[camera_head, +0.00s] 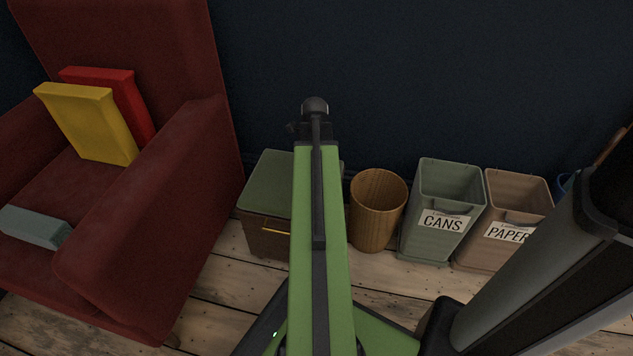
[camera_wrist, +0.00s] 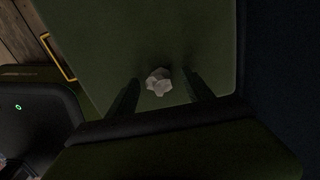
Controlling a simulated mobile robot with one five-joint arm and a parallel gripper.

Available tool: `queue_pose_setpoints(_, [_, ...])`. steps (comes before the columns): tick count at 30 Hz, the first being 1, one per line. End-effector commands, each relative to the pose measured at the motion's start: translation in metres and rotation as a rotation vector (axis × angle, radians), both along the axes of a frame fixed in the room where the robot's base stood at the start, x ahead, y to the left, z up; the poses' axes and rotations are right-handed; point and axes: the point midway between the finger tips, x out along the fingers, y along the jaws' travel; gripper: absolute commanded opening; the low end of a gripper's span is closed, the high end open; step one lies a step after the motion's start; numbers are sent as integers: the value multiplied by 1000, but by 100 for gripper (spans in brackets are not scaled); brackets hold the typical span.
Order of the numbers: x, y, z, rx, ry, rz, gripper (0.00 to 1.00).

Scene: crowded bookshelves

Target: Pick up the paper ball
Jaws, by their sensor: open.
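The paper ball (camera_wrist: 159,83) is a small, crumpled, whitish lump in the wrist view. It appears to rest on the flat green top of the box (camera_wrist: 90,30). My gripper (camera_wrist: 162,76) is open, with one dark finger on each side of the ball in the picture. I cannot tell how far above the lid the fingertips are, and no contact shows. In the head view, the green-lidded box (camera_head: 268,180) stands on the floor behind my green arm. The arm hides the ball and the gripper's fingers there.
A wicker basket (camera_head: 377,230), a grey-green CANS bin (camera_head: 428,240) and a brown PAPER bin (camera_head: 490,250) stand right of the box. A red armchair (camera_head: 190,200) with a yellow book (camera_head: 90,125) and other books is at left. A dark wall (camera_head: 430,70) rises behind.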

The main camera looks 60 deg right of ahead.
Motion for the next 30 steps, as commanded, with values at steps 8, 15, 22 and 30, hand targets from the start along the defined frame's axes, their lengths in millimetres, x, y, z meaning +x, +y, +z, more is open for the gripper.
queue_pose_setpoints(8, [0, 0, 2, 0, 0, 0, 36])
queue_pose_setpoints(15, [0, 0, 2, 0, 0, 1, 5])
queue_pose_setpoints(22, [0, 0, 2, 0, 0, 1, 0])
queue_pose_setpoints(30, [0, 0, 3, 0, 0, 1, 0])
